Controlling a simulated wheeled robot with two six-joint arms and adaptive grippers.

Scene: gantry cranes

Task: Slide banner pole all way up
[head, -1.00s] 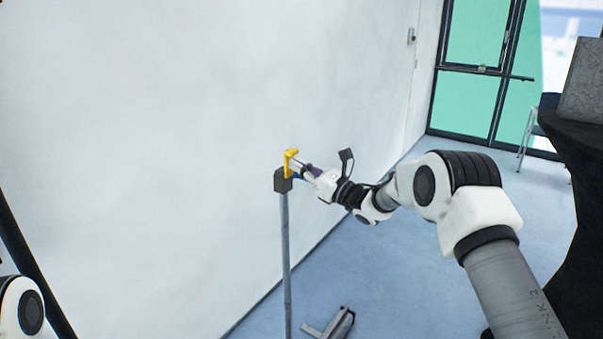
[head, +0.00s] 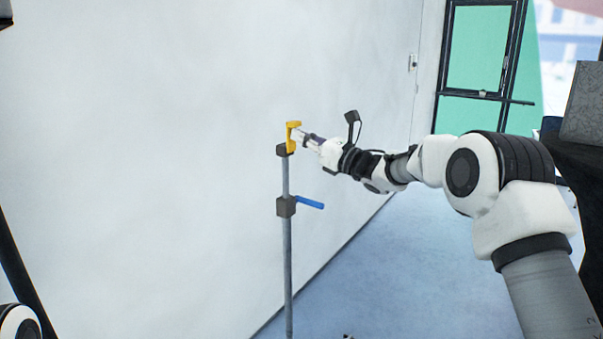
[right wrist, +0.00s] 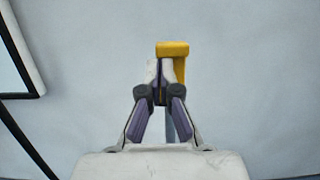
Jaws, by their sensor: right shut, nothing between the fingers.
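The banner pole (head: 287,260) is a grey upright tube. A dark clamp (head: 286,207) with a blue lever (head: 310,203) sits partway up it. A thinner section (head: 285,178) rises from the clamp to a small dark block (head: 284,149) with a yellow hook (head: 292,137) on top. My right gripper (head: 303,137) is at the right side of the hook, fingers pointing at it. In the right wrist view the shut fingers (right wrist: 160,72) hold nothing and overlap the yellow hook (right wrist: 173,49); contact is unclear. My left gripper is out of view.
A white wall (head: 150,150) stands close behind the pole. Blue floor (head: 420,270) lies open to the right. A dark-framed glass door (head: 485,60) is at the back right, and a black-covered table (head: 590,175) is at the right edge.

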